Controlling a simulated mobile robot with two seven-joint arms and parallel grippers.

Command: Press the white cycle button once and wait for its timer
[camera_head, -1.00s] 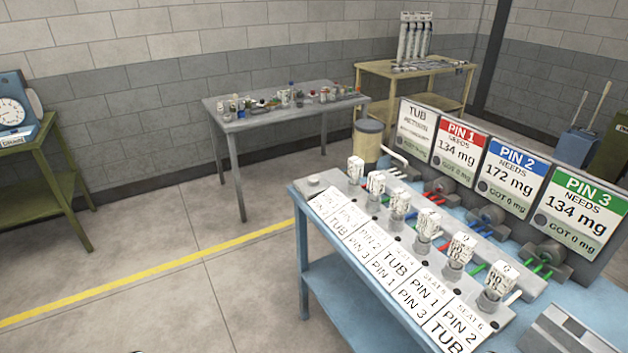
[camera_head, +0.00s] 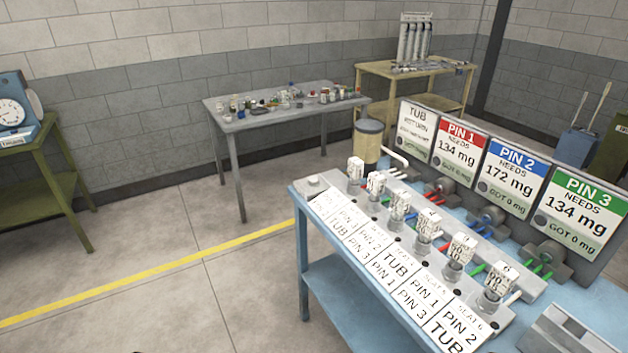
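A small round whitish button (camera_head: 313,181) sits on the grey block at the left end of the blue bench, apparently the cycle button. I cannot tell whether it is pressed in. A blue box with a round white dial (camera_head: 10,113) stands on the green table at the far left, perhaps the timer. A small label under the dial appears to read "Timing". Neither gripper shows in the head view, and nothing is seen touching the button.
The blue bench (camera_head: 335,290) holds a row of several numbered seats with white-tagged cups (camera_head: 400,204). Behind them stand TUB and PIN boards; the PIN boards (camera_head: 513,168) read GOT 0 mg. A grey table (camera_head: 245,123) carries small items. The floor at left is clear.

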